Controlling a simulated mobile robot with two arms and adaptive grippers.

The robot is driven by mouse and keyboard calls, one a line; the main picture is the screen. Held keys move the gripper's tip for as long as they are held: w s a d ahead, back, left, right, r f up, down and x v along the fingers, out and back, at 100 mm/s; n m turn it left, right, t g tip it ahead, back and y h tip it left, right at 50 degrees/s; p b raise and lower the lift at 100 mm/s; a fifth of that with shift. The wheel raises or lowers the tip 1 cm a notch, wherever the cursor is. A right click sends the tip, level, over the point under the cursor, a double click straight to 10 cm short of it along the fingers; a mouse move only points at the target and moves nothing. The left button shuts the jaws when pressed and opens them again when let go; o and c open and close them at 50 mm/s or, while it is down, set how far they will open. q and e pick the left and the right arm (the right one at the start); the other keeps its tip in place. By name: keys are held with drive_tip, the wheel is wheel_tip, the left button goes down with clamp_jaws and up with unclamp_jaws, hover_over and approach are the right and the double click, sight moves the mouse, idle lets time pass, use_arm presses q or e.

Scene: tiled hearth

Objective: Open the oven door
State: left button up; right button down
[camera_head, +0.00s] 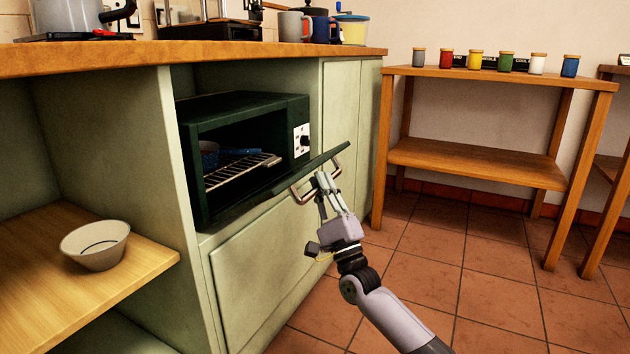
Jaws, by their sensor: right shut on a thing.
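The dark green oven (193,160) sits in a niche under the wooden counter, left of centre. Its door (310,168) hangs out from the bottom front edge, tilted far down and close to level. The dark inside shows a wire rack (240,169) and a bluish item at the back that I cannot make out. A metal bar handle (298,196) runs along the door's outer edge. My right gripper (324,184) is shut on this handle, with its arm coming from the lower right. My left gripper is not in view.
A cream bowl (95,245) stands on a low wooden shelf at the left. Mugs and a kettle stand on the counter (270,50). A wooden side table (480,150) with several coloured jars is at the right. The tiled floor (430,280) in front is clear.

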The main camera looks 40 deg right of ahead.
drive_tip(key=shift+s+d+f+b, duration=0.15)
drive_tip(key=shift+f+b, duration=0.15)
drive_tip(key=shift+f, duration=0.75)
drive_tip(key=shift+s+a+f+b, duration=0.15)
drive_tip(key=shift+f+b, duration=0.15)
drive_tip(key=shift+f, duration=0.7)
drive_tip(key=shift+d, duration=0.1)
drive_tip(key=c, duration=1.6)
unclamp_jaws()
drive_tip(key=shift+r, duration=0.1)
